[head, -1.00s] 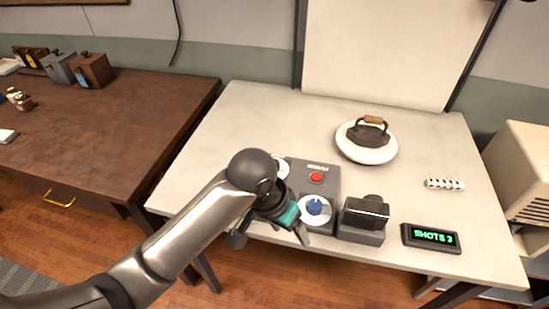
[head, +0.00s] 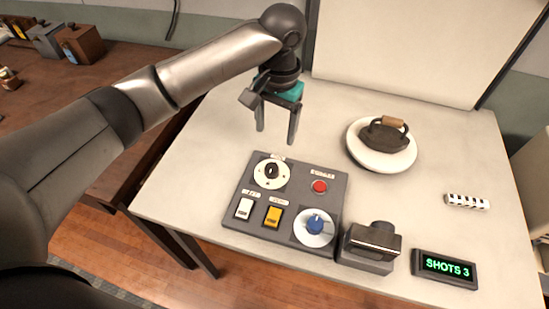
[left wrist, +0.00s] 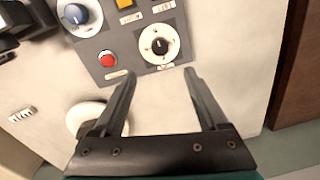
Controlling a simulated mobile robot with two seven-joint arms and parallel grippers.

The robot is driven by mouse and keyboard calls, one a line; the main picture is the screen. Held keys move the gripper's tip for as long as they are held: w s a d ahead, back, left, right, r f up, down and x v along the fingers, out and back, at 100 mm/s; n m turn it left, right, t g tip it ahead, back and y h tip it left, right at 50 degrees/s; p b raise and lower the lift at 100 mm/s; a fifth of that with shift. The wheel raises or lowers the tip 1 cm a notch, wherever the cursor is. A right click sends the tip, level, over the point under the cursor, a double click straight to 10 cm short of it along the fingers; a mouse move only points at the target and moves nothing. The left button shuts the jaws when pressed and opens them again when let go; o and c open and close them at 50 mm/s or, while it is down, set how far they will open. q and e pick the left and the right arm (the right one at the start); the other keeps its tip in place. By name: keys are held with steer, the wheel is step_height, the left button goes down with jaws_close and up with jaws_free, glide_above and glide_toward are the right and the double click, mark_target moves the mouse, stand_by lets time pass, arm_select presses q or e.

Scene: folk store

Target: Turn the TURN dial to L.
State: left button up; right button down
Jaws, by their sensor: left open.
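A grey control panel (head: 288,183) lies on the white table. A dial with a black knob on a white disc (head: 271,171) is at its upper left; it also shows in the left wrist view (left wrist: 160,46), ahead of the fingertips. A dial with a blue knob (head: 315,225) is at its lower right and shows in the wrist view (left wrist: 73,13). The dial labels are too small to read, so I cannot tell which is TURN. My left gripper (head: 276,135) is open and empty, above the table behind the black-knob dial, pointing down. My right gripper is out of view.
The panel also bears a red button (head: 319,187), a white switch (head: 244,208) and a yellow switch (head: 273,216). A dark camera-like box (head: 370,246) and a SHOTS 3 display (head: 445,268) stand to the right. An iron on a white plate (head: 382,159) is behind them.

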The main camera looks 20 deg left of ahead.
mark_target(273, 167)
arm_select(q)
steer(key=f, duration=0.4)
steer(key=f+b, duration=0.1)
steer(key=f, duration=0.3)
steer(key=f+b, duration=0.1)
steer(key=f, duration=0.3)
steer(key=shift+a, duration=0.3)
steer(key=shift+f, duration=0.75)
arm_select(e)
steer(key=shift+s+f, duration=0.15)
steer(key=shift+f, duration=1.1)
arm_select(q)
jaws_close()
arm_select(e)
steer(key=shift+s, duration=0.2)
